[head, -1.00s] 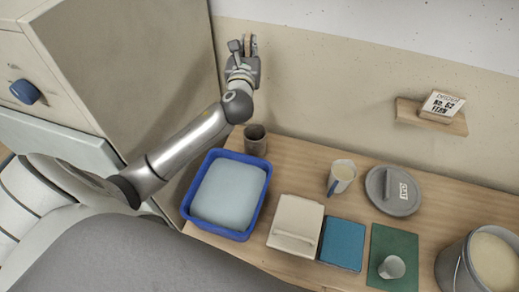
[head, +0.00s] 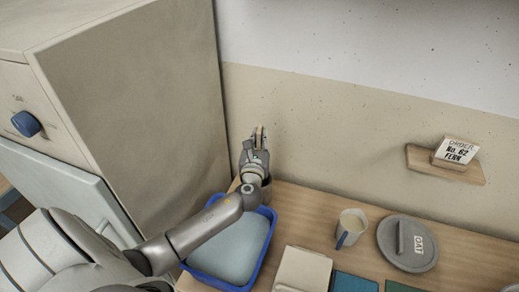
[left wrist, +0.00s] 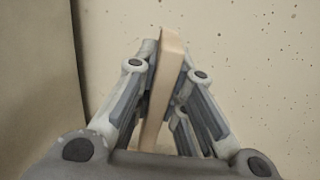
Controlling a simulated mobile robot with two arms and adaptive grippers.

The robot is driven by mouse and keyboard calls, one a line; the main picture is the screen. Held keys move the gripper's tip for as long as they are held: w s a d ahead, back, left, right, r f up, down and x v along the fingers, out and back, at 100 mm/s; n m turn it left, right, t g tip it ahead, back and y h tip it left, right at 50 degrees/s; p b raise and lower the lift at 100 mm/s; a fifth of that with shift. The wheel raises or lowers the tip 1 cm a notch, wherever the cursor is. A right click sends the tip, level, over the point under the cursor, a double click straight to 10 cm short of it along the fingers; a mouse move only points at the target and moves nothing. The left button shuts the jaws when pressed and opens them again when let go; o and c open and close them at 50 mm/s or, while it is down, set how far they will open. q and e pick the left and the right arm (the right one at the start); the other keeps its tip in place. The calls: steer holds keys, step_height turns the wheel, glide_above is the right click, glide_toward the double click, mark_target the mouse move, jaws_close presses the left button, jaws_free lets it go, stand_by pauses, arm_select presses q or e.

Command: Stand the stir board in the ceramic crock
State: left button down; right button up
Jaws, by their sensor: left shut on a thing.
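My left gripper (head: 258,143) is shut on the stir board, a flat, pale wooden strip (left wrist: 165,70) that stands between the fingers in the left wrist view. In the head view only a thin bit of the board shows at the fingertips. The gripper is by the beige wall at the table's back left. The ceramic crock (head: 267,192), dark brown, is mostly hidden behind my left wrist, with only a bit at its right showing. The board's lower end and its relation to the crock's mouth cannot be seen. My right gripper is not in view.
A blue tub (head: 262,252) is in front of the crock, partly under my arm. A tall cabinet (head: 130,90) is at left, and a small wall shelf (head: 420,160) holds an order card (head: 456,152).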

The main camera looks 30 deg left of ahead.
arm_select(q)
steer(key=shift+f+b, duration=0.3)
steer(key=shift+f, duration=1.65)
steer(key=shift+f, duration=0.15)
steer(key=c, duration=1.5)
jaws_free()
steer(key=shift+r, duration=0.25)
steer(key=b, duration=0.2)
glide_toward(259, 148)
steer(key=shift+f, duration=0.9)
